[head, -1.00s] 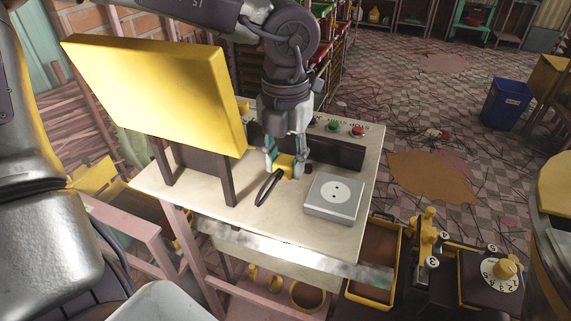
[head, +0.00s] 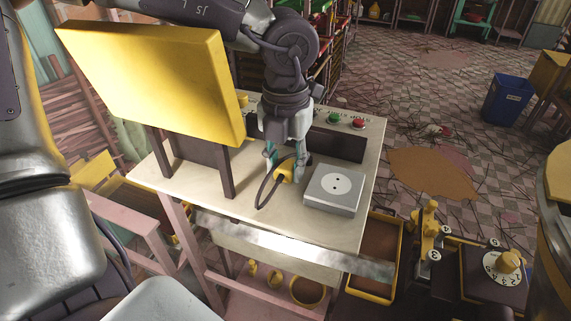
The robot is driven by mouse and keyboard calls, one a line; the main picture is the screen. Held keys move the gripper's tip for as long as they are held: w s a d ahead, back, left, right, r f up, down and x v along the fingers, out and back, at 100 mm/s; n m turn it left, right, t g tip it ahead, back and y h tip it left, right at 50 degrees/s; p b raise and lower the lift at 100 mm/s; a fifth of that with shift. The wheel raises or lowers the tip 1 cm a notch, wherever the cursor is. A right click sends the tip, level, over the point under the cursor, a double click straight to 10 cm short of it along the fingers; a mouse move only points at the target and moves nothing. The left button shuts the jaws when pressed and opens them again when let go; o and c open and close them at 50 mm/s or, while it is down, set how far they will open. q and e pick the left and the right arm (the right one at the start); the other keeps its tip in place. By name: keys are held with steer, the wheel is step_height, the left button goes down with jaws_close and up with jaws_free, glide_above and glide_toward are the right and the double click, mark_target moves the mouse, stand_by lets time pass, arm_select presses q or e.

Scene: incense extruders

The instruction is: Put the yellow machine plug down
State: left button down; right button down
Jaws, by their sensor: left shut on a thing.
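The yellow plug (head: 284,174) with its dark looped cord (head: 263,190) is between the fingers of my left gripper (head: 285,172), which is shut on it. The gripper points down at the cream tabletop (head: 240,205). The plug is at or just above the tabletop; I cannot tell whether it touches. A grey socket box (head: 334,190) with a white round outlet sits just right of the plug, apart from it. My right gripper is not in view.
A large yellow panel (head: 150,80) on dark legs stands left of the gripper. A dark control box (head: 338,143) with a green button (head: 334,117) and a red button (head: 359,122) is behind. Bare tabletop lies in front of the plug.

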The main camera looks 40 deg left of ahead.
mark_target(285, 164)
arm_select(q)
steer(key=shift+f, duration=0.25)
steer(key=c, duration=0.7)
jaws_free()
steer(key=shift+s, duration=0.1)
steer(key=shift+c, duration=0.2)
steer(key=shift+f, duration=0.15)
steer(key=shift+s, duration=0.1)
steer(key=shift+r+p, duration=0.35)
steer(key=shift+p, duration=0.05)
steer(key=shift+r+p, duration=0.4)
steer(key=shift+p, duration=0.15)
step_height(285, 164, up, 12)
steer(key=shift+b, duration=0.3)
